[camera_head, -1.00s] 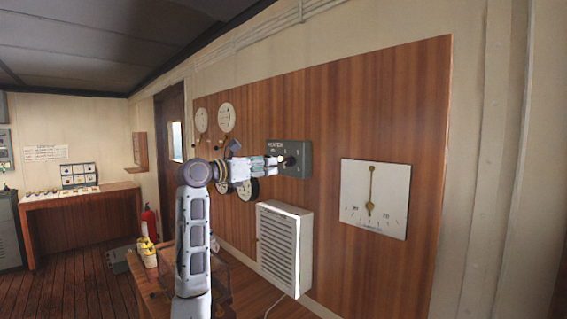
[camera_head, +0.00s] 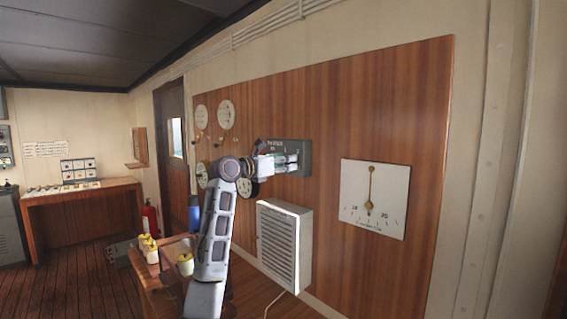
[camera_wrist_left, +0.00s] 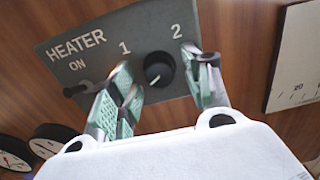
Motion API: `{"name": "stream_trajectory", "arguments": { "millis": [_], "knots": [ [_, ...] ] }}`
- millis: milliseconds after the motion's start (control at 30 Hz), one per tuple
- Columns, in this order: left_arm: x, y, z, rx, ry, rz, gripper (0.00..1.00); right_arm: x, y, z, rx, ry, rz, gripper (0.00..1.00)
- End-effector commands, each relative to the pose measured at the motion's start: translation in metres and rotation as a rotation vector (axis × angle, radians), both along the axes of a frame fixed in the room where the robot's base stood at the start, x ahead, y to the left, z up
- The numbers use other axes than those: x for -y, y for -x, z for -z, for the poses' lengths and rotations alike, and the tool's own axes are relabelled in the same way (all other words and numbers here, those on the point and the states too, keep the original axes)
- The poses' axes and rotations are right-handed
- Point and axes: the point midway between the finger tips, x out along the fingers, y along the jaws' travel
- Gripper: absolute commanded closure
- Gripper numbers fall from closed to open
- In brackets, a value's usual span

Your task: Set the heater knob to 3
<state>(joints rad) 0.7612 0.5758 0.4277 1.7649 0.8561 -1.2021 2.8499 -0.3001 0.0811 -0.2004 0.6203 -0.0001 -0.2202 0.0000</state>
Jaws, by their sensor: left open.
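The grey heater panel (camera_head: 304,148) is on the wood wall, and my left gripper (camera_head: 292,162) is in front of it in the head view. In the left wrist view the heater panel (camera_wrist_left: 150,32) reads HEATER, ON, 1 and 2. The round black knob (camera_wrist_left: 158,69) shows between the fingertips of my open left gripper (camera_wrist_left: 166,88), with gaps on both sides. I cannot tell which number the knob points at. A 3 is not visible. A dark switch (camera_wrist_left: 78,89) sits below ON. My right gripper is not in view.
A white louvred heater box (camera_head: 284,246) is on the wall below the panel. A white dial (camera_head: 374,198) hangs to the right, and several round gauges are on the left. A wooden table with yellow-topped containers (camera_head: 148,248) stands at lower left.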

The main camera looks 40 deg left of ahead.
Motion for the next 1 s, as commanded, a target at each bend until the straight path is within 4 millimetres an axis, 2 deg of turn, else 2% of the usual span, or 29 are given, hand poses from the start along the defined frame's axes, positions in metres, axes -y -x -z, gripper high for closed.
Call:
{"name": "stream_trajectory", "arguments": {
  "millis": [100, 467, 1000],
  "knots": [
    [0.0001, 0.0001, 0.0001, 0.0, 0.0, 0.0, 0.51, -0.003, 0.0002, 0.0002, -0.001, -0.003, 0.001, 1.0],
    [0.0, 0.0003, 0.0001, 0.0, 0.0, 0.0, 0.97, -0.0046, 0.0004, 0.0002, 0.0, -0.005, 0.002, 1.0],
    [-0.0004, 0.0004, -0.0002, 0.008, -0.089, 0.0, 0.97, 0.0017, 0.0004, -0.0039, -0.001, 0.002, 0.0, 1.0]
  ]
}}
